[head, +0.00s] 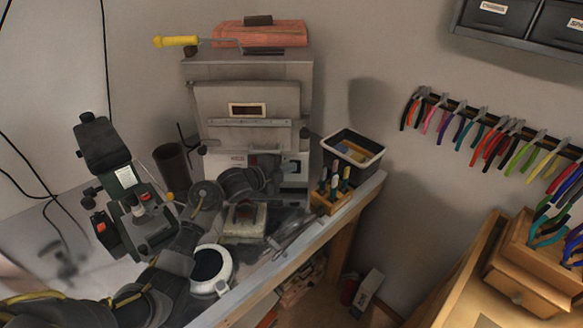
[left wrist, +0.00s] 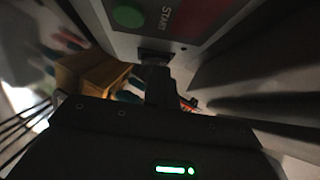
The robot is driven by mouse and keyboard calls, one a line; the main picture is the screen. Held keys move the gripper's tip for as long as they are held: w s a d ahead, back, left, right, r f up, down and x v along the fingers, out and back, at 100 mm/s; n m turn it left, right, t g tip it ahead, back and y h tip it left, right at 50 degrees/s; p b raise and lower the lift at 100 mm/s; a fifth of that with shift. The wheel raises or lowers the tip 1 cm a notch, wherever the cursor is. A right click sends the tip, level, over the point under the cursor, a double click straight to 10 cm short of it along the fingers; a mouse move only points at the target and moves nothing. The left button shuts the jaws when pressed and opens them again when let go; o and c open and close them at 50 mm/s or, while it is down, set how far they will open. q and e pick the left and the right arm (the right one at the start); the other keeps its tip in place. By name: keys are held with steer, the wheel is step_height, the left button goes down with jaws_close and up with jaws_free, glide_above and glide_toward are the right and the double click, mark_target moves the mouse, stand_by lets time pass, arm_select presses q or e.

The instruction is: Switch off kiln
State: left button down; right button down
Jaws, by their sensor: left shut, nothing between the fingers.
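The grey kiln (head: 245,105) stands on the bench against the wall, its front door closed with a small dark window. My left arm reaches across the front of the kiln, and my left gripper (head: 280,180) is shut and empty, close to the panel. In the left wrist view, the shut fingers (left wrist: 158,82) point at the lower edge of the panel, just below a green START button (left wrist: 128,14) and a red area (left wrist: 195,14). A dark part there meets the fingertips; I cannot tell if they touch. The right gripper is not in view.
Pliers (head: 505,130) hang on the right wall.

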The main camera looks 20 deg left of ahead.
arm_select(q)
steer(key=b+v, duration=0.1)
steer(key=v, duration=0.6)
steer(key=shift+s+a, duration=0.15)
steer(key=shift+s, duration=0.05)
